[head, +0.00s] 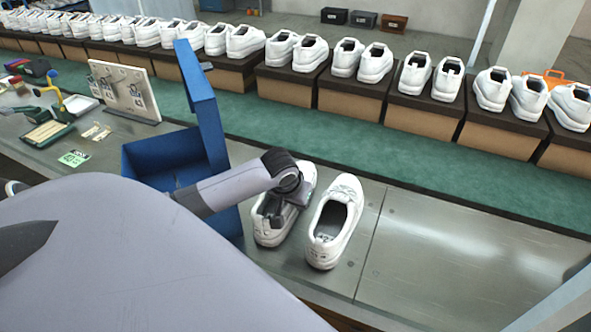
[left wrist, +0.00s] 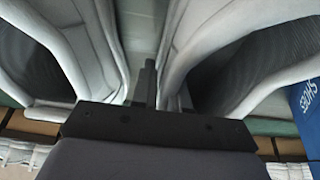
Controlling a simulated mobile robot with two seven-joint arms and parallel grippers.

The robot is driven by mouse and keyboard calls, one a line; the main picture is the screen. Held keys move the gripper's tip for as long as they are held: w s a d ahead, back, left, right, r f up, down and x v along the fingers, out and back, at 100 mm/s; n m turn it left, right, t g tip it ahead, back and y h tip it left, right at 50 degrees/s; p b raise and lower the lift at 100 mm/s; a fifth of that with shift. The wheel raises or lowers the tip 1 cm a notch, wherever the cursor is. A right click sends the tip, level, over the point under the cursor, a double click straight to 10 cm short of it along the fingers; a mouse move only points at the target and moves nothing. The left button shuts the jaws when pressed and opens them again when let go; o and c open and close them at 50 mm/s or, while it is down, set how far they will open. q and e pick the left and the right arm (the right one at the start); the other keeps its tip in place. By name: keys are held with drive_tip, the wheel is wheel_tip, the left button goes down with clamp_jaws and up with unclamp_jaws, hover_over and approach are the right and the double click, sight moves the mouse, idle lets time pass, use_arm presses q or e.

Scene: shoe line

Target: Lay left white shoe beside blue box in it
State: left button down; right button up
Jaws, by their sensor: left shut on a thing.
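The left white shoe (head: 298,187) stands on the metal table, just right of the blue box; it also fills the right of the left wrist view (left wrist: 240,38). My left gripper (head: 274,207) is over it, shut on the near collar wall; in the left wrist view the fingers (left wrist: 168,92) reach down between the two shoes. The other white shoe (head: 335,222) stands close to the right, with a small gap. The blue box (head: 150,152) is open, its lid (head: 201,95) standing up on the right side; part of its inside is hidden by my arm. My right gripper is not in view.
Behind the table runs a green belt (head: 420,165), with a row of white shoes on brown boxes beyond. A white board (head: 124,90) and small tools stand at the left. The metal table (head: 450,255) is clear to the right of the shoes.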

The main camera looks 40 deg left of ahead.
use_arm(q)
drive_tip(key=c, duration=1.1)
unclamp_jaws()
drive_tip(key=shift+v, duration=3.55)
